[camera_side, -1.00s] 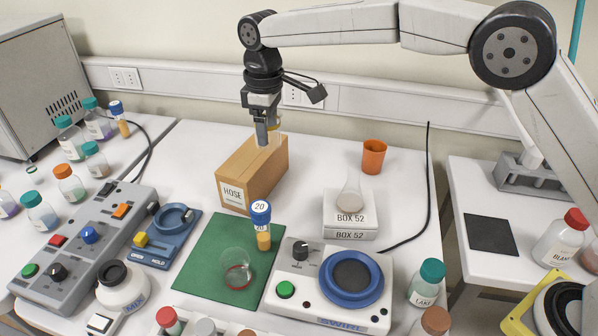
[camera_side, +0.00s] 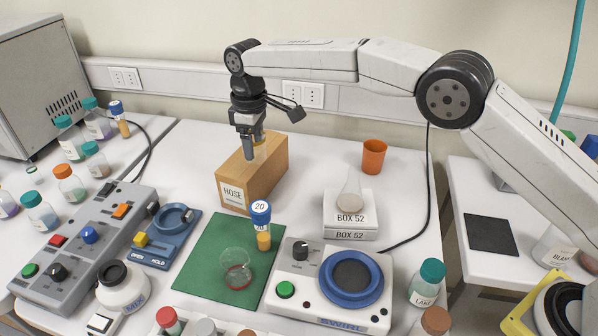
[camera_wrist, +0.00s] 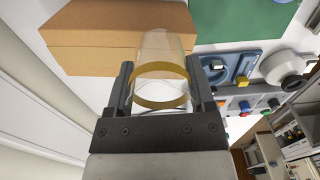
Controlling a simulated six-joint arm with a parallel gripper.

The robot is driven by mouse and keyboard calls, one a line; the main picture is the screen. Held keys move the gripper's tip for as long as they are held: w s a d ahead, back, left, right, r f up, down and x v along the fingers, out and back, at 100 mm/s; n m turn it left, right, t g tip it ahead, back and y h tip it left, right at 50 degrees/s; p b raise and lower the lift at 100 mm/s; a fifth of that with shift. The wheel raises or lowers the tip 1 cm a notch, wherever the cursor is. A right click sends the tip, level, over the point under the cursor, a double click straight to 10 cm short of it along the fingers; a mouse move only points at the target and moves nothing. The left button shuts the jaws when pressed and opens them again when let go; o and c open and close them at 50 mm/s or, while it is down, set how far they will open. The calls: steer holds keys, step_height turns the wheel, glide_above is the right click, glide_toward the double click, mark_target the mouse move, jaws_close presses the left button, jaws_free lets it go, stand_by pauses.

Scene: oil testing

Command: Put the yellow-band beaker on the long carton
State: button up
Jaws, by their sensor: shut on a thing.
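My gripper (camera_side: 252,152) is shut on the yellow-band beaker (camera_side: 260,150), a clear glass with a yellow ring. In the wrist view the beaker (camera_wrist: 160,50) sits between the two fingers (camera_wrist: 160,90), with its band across the gap. The long carton (camera_side: 268,172) is a brown box marked HOSE, standing on the white table. In the side view the beaker and fingertips overlap the carton's top. The carton (camera_wrist: 90,35) lies beyond the beaker in the wrist view. I cannot tell whether the beaker's base touches it; the fingers partly hide the beaker.
A green mat (camera_side: 212,280) with a blue-capped vial (camera_side: 262,228) and a clear beaker (camera_side: 236,270) lies in front of the carton. An orange cup (camera_side: 374,156) and stacked BOX 52 boxes (camera_side: 335,230) stand to the right, with a flask (camera_side: 350,195) on top. Bare table separates them from the carton.

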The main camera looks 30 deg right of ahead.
steer(key=shift+f, duration=1.5)
steer(key=shift+f, duration=0.15)
steer(key=o, duration=1.2)
step_height(320, 180, up, 12)
